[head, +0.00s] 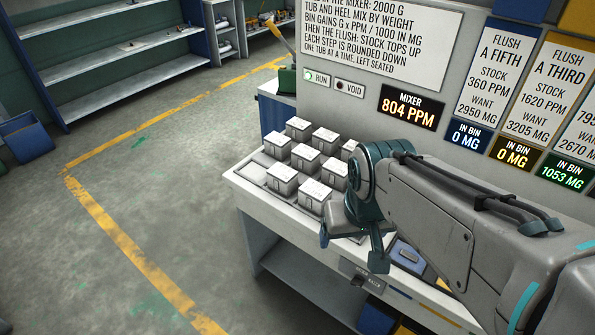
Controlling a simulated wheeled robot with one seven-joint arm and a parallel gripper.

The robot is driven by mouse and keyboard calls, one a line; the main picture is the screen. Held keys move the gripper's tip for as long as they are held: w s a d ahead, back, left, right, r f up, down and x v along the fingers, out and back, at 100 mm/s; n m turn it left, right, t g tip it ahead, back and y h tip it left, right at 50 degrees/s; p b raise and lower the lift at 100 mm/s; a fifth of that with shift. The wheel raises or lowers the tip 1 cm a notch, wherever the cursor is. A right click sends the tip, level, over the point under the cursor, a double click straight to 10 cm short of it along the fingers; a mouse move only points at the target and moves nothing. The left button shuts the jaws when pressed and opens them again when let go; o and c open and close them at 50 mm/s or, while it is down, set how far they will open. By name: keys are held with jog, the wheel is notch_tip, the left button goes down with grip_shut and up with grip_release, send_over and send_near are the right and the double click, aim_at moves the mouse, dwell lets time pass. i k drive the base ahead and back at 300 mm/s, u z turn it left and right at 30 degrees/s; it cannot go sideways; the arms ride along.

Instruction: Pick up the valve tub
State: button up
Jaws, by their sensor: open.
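Several grey tubs with white labelled lids stand in rows on a bench (243,183). One tub (299,128) is at the back, one (283,179) at the left front, and one (314,196) at the front nearest my gripper. The lid print is too small to read, so I cannot tell which is the valve tub. My gripper (350,250) is open, with its fingers pointing down over the right front part of the bench. It is just right of the nearest tub, and I cannot tell if they touch. My arm hides the bench's right part.
A panel behind the bench carries a mixer display (410,107) reading 804 PPM and several flush signs. A blue box (408,254) sits at the bench front, right of my gripper. Shelves (110,50) stand at the far left. The floor left of the bench is clear.

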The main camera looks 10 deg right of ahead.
aim_at(314, 195)
jog(key=z, duration=0.05)
jog(key=k, duration=0.5)
jog(key=u, duration=1.5)
jog(key=i, duration=1.2)
jog(key=z, duration=1.8)
